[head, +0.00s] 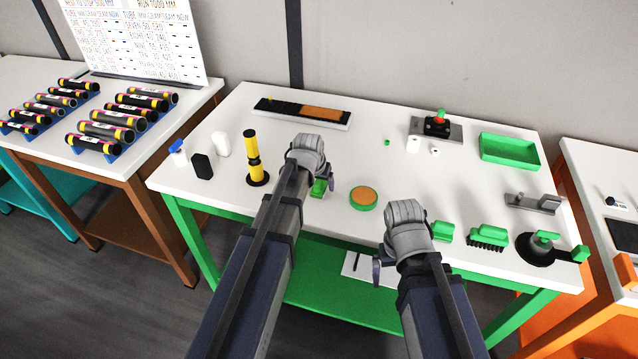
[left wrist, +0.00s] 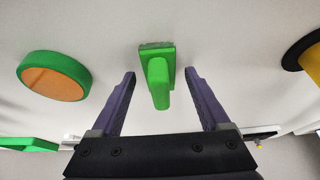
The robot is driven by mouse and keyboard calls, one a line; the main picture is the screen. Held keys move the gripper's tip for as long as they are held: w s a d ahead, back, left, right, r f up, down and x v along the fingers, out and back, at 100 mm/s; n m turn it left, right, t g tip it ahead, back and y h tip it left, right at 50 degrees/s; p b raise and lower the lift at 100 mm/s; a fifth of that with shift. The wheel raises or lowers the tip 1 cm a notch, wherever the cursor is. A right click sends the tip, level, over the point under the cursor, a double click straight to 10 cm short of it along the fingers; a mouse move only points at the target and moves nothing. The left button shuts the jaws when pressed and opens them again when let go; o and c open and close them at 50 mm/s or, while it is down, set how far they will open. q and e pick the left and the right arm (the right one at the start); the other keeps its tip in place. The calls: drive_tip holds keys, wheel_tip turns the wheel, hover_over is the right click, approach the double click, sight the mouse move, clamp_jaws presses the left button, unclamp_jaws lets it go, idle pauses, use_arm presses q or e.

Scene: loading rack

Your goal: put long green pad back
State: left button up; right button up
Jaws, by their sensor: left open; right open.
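A long green pad with a raised green grip (head: 318,188) lies on the white table, partly hidden by my left gripper (head: 314,172) in the head view. In the left wrist view the green pad (left wrist: 157,78) shows between the two purple fingers of my left gripper (left wrist: 160,76), with a gap on each side. My left gripper is open and empty. My right gripper (head: 386,262) is open and empty at the table's front edge, to the right of the left one.
A round green pad with an orange face (head: 363,198) lies right of the left gripper. A yellow-black stand (head: 254,165) is at left. Green-handled brushes (head: 487,238) are at right. A black-and-orange tray (head: 300,111) and a green bin (head: 510,151) are at the back. The table's middle is mostly clear.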

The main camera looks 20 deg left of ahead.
use_arm(q)
drive_tip(key=shift+r, duration=0.1)
drive_tip(key=shift+s+r+p, duration=0.15)
drive_tip(key=shift+r+p, duration=0.4)
drive_tip(key=shift+p, duration=0.1)
drive_tip(key=p+v, duration=1)
drive_tip(key=v, duration=0.1)
drive_tip(key=shift+f, duration=0.2)
drive_tip(key=b+x, duration=1.1)
drive_tip(key=x, duration=0.1)
drive_tip(key=shift+r, duration=0.15)
